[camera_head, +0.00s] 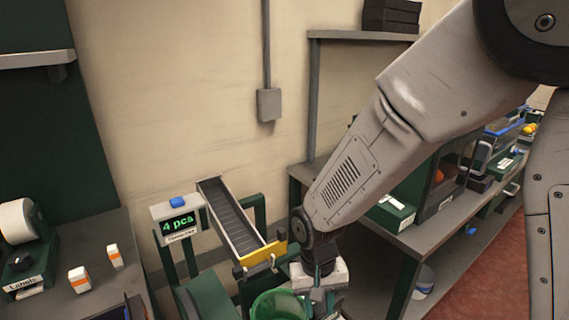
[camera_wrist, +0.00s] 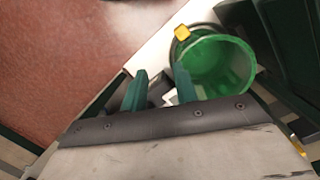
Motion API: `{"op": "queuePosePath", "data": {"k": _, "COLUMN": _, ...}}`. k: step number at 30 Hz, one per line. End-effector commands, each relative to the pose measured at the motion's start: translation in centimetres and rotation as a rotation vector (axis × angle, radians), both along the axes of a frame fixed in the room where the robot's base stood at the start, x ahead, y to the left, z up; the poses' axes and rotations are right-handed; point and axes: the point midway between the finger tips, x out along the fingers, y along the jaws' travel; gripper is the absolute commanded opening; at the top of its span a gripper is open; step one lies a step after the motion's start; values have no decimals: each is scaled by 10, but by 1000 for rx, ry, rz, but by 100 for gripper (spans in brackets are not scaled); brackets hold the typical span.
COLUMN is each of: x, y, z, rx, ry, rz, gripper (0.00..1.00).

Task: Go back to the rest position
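The bucket also shows at the bottom of the head view (camera_head: 280,306), left of my gripper. No rest position is marked in view.
A chute (camera_head: 228,215) with a yellow end plate and a counter display (camera_head: 180,226) stand left of my arm. A shelved bench (camera_head: 420,235) lies behind and right of it. A labels bench (camera_head: 60,290) is at left. Reddish floor (camera_head: 475,270) is open at lower right.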

Motion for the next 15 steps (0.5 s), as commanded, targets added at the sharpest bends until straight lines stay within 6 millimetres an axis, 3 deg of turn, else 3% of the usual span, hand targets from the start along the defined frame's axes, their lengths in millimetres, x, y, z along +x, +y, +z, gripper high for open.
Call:
{"op": "queuePosePath", "data": {"k": 8, "x": -39, "y": -56, "z": 78, "rx": 9, "ry": 56, "rz": 94, "gripper": 29}}
{"op": "queuePosePath", "data": {"k": 15, "x": -84, "y": -113, "z": 147, "rx": 42, "ry": 29, "rz": 105, "gripper": 29}}
